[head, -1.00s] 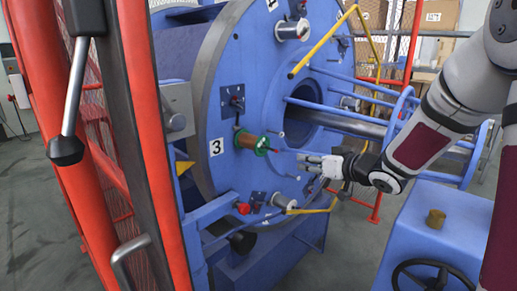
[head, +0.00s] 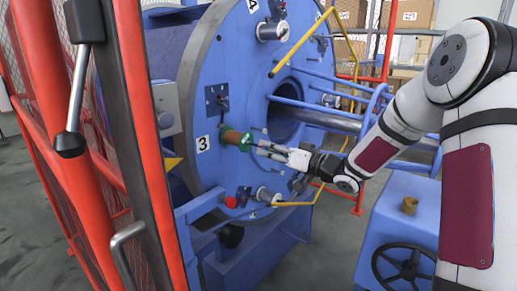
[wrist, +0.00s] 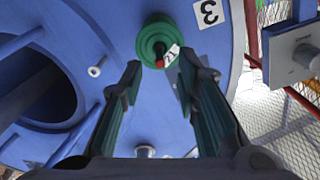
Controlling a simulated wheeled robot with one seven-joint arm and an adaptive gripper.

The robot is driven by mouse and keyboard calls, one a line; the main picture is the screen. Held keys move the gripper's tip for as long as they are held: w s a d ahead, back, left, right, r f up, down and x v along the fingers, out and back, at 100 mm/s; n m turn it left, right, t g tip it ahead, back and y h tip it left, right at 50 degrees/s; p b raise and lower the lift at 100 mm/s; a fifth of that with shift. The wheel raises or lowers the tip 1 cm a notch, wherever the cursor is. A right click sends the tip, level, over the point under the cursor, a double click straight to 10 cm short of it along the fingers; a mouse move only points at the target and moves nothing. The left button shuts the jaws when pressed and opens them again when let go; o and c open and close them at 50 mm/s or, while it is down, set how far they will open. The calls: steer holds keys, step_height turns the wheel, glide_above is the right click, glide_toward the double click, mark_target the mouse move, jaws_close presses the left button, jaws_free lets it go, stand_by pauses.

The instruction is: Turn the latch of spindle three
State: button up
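Spindle three carries a green-flanged spool (head: 236,140) beside the white "3" plate (head: 201,143) on the blue disc. In the wrist view the green spool (wrist: 152,34) lies just beyond the fingertips. A small red part (wrist: 160,62) and a white tag (wrist: 172,56) show at its outer end; I cannot tell whether the red part is the latch. My gripper (head: 264,148) is in front of the spool end, to its right. In the wrist view my gripper (wrist: 164,65) is open, with nothing between its fingers.
A black plate with a small lever (head: 217,99) sits above the spool. Chrome spindles (head: 268,32) and a yellow bar (head: 300,42) stick out from the disc. A red mesh guard (head: 150,140) stands at left. A blue pedestal with a handwheel (head: 404,264) stands at lower right.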

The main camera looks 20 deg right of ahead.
mark_target(254, 144)
steer(key=shift+x, duration=2.3)
jaws_close()
